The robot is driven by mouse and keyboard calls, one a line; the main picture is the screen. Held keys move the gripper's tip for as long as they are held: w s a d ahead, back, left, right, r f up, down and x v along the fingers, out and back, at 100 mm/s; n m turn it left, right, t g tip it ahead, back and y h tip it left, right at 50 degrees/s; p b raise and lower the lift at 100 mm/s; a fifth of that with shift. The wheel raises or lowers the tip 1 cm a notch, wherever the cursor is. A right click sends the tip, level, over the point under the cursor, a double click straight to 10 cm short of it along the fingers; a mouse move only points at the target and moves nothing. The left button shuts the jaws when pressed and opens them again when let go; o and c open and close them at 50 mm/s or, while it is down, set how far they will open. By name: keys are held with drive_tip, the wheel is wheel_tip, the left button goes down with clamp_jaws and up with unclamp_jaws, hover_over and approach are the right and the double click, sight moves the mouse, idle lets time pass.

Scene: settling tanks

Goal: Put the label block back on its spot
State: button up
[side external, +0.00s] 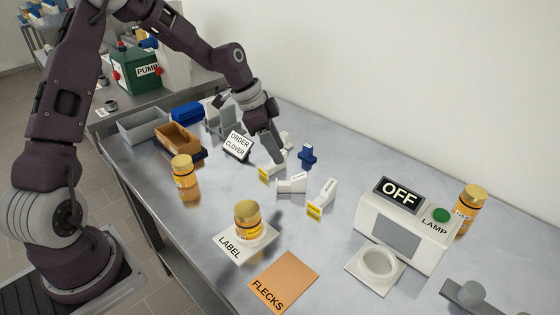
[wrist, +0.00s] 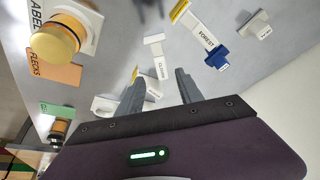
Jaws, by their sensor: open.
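Several small label blocks lie on the bench, and I cannot tell for certain which the task means. One white block (side external: 292,184) lies mid-group; a block marked CLOVER (wrist: 160,69) shows between my fingers in the wrist view. A FOREST block (wrist: 205,36) has a yellow end; yellow-ended blocks also show in the side view, one under my gripper (side external: 272,172) and one to the right (side external: 323,198). A blue piece (side external: 307,153) stands nearby. My gripper (side external: 277,157) points down, open and empty, above the group. It also shows in the wrist view (wrist: 159,76).
A LABEL pad (side external: 230,247) bears a gold-lidded jar (side external: 247,219). The orange FLECKS pad (side external: 284,280), another jar (side external: 184,178) and the lamp box (side external: 405,225), reading OFF, stand around. The ORDER CLOVER sign (side external: 237,146) is close left of my gripper.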

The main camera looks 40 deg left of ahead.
drive_tip(key=s+d+r+n+y, duration=0.2)
drive_tip(key=s+r, duration=0.5)
drive_tip(key=s, duration=0.2)
drive_tip(key=s+d+r+n+y, duration=0.2)
drive_tip(key=s+d+r, duration=0.1)
drive_tip(key=s+r, duration=0.55)
drive_tip(key=s+d+n+t, duration=0.1)
drive_tip(key=s+n, duration=0.4)
drive_tip(key=s, duration=0.8)
drive_tip(key=shift+s+r+t+h, duration=0.3)
drive_tip(key=shift+s+t+h, duration=0.1)
drive_tip(key=shift+t, duration=0.3)
